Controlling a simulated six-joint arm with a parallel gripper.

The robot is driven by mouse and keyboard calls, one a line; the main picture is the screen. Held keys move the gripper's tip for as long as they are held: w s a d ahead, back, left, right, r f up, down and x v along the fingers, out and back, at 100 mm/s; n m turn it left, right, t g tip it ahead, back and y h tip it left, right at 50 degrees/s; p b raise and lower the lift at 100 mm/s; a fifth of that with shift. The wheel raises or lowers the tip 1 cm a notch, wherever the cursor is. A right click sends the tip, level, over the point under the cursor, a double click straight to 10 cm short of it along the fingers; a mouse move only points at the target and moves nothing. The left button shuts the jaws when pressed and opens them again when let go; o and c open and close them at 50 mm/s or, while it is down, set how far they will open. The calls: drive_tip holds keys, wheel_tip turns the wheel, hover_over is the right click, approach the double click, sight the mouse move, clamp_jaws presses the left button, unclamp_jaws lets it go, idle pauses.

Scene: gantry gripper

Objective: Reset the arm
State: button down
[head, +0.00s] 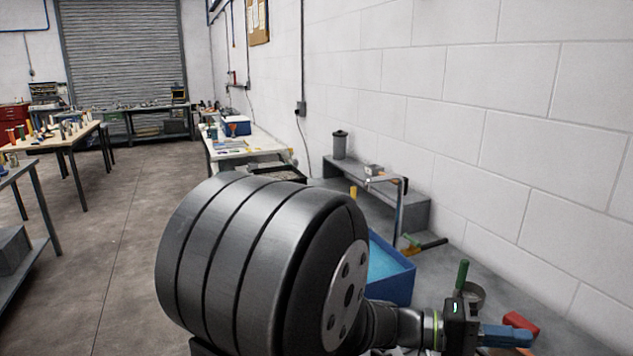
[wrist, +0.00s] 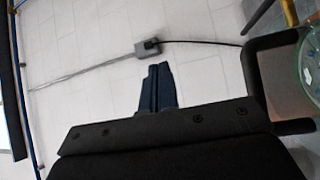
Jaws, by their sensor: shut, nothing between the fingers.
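My gripper (head: 505,336) is at the lower right of the head view, with blue fingers pointing right. In the wrist view, the two blue fingers (wrist: 157,88) lie together at the centre, shut with nothing between them. Behind them in that view is the white block wall with a grey wall box and cable. Part of my arm, a large dark ribbed cylinder, fills the middle of the head view and hides much of the bench behind it.
A blue bin (head: 390,270) stands just behind my arm. A green-handled item (head: 461,275) and a red block (head: 521,322) are close to my gripper. A grey step (head: 405,208) with a dark canister (head: 339,144) stands along the wall. Tables stand farther back on the left.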

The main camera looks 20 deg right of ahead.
drive_tip(key=w+f, duration=0.1)
drive_tip(key=w, duration=0.1)
drive_tip(key=w+f, duration=0.2)
drive_tip(key=w, duration=0.1)
drive_tip(key=w+d+f, duration=0.1)
drive_tip(key=w+f, duration=0.1)
drive_tip(key=w, duration=0.1)
drive_tip(key=shift+w+d+f, duration=0.1)
drive_tip(key=shift+f, duration=0.05)
drive_tip(key=f, duration=0.4)
drive_tip(key=shift+w, duration=0.2)
drive_tip(key=d+r, duration=0.2)
drive_tip(key=r, duration=0.1)
drive_tip(key=d+r, duration=0.1)
drive_tip(key=r, duration=0.1)
drive_tip(key=shift+d+r, duration=0.25)
drive_tip(key=shift+d, duration=0.05)
drive_tip(key=d+r, duration=0.2)
drive_tip(key=d, duration=0.6)
drive_tip(key=shift+r, duration=0.4)
drive_tip(key=c, duration=2.2)
unclamp_jaws()
drive_tip(key=shift+a, duration=0.1)
